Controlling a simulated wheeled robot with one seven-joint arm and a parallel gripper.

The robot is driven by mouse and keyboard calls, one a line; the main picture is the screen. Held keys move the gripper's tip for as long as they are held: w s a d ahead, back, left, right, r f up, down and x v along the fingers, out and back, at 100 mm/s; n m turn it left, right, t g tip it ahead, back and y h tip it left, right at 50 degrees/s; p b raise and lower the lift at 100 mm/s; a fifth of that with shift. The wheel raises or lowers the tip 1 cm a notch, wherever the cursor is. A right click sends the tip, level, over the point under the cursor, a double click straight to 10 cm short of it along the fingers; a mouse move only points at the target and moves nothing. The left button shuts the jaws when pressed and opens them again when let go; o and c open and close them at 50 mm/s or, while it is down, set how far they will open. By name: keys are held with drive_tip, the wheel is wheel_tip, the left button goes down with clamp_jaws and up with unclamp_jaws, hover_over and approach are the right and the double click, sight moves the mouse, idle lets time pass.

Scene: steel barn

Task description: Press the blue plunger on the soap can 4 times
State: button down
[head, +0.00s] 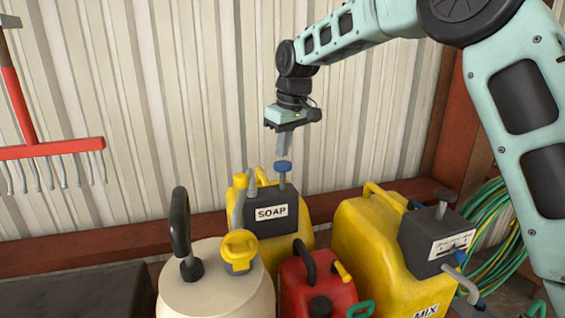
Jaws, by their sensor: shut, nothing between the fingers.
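The soap can is a yellow can (240,184) with a dark box on top labelled SOAP. Its blue plunger (283,166) stands up on a thin metal rod above the box. My gripper (284,154) points straight down with its fingers shut and empty. Its fingertips are directly above the blue plunger, very close to it; I cannot tell whether they touch. The lower part of the soap can is hidden behind other containers.
A cream tank (215,285) with a black handle stands front left of the soap can. A red can (318,283) stands in front. A larger yellow can (372,238) labelled MIX is at right, beside a green hose (492,222). A red rake (50,149) hangs on the wall.

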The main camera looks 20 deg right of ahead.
drive_tip(key=shift+r, duration=0.1)
wheel_tip(320, 180, up, 5)
drive_tip(key=p, duration=0.4)
idle(0.3)
